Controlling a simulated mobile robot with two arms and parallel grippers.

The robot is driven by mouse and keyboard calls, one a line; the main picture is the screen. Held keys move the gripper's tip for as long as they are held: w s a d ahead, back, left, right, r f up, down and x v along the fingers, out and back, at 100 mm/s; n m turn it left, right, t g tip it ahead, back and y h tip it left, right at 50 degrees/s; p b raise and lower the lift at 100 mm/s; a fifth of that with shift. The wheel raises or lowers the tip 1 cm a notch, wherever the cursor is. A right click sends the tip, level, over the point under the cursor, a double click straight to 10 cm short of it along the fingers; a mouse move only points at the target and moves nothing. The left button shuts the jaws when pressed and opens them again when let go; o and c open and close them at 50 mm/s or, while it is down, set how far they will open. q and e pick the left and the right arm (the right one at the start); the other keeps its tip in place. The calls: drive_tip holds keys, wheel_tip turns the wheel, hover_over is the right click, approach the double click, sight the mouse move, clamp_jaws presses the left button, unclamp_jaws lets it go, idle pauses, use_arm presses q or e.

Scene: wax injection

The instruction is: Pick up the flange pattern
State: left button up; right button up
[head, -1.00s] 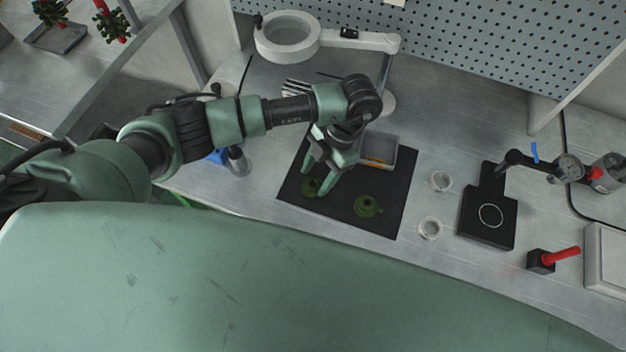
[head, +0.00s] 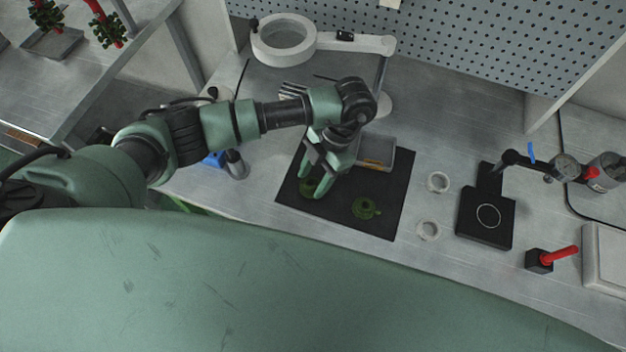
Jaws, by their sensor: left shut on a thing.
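Two green wax patterns show on the black mat (head: 340,219) in the head view. One green flange pattern (head: 366,208), round with a raised centre, lies on the mat to the right of my gripper. The other green pattern (head: 308,187) is at my left gripper (head: 311,191), between its fingertips and partly hidden by them. My left gripper is shut on this pattern, low at the mat; I cannot tell whether the pattern still touches it. My right gripper does not show.
A grey tray (head: 389,153) stands at the mat's back edge. A ring lamp (head: 284,57) hangs behind. A red-handled block (head: 540,261) stands near the front edge.

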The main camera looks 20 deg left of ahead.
sight(313, 181)
use_arm(q)
wheel_tip(313, 181, up, 19)
drive_tip(key=b, duration=0.1)
drive_tip(key=w+a+r+m+t+h, duration=0.1)
drive_tip(key=w+a+m+t, duration=0.1)
drive_tip(key=m, duration=1.2)
drive_tip(key=w+a+r+m+t+h, duration=0.1)
drive_tip(key=a+m+t, duration=0.4)
drive_tip(key=m, duration=0.9)
drive_tip(key=shift+w+a+r+m+t+h, duration=0.15)
drive_tip(key=shift+w+r+m+t+h, duration=0.3)
drive_tip(key=shift+w, duration=0.65)
